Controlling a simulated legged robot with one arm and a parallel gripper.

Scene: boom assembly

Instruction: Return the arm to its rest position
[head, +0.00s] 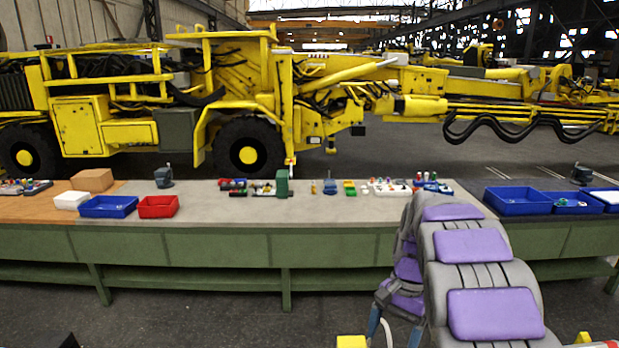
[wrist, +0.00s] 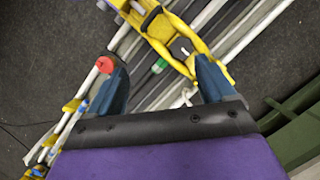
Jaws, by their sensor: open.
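My arm (head: 485,255), grey with purple pads, rises at the right of the head view in front of the bench and bends over. My gripper (wrist: 155,65) shows in the wrist view with its two blue fingers spread apart and nothing held between them. It points down over the floor. The blue fingers also show partly at the lower edge of the head view, beside the arm. A yellow part (wrist: 160,28) and several long poles lie below the fingers, with no clear contact.
A long green workbench (head: 200,255) runs across the head view, with blue bins (head: 108,206), a red bin (head: 158,207) and small parts on top. Its green edge shows in the wrist view (wrist: 300,125). A yellow machine (head: 240,90) stands behind.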

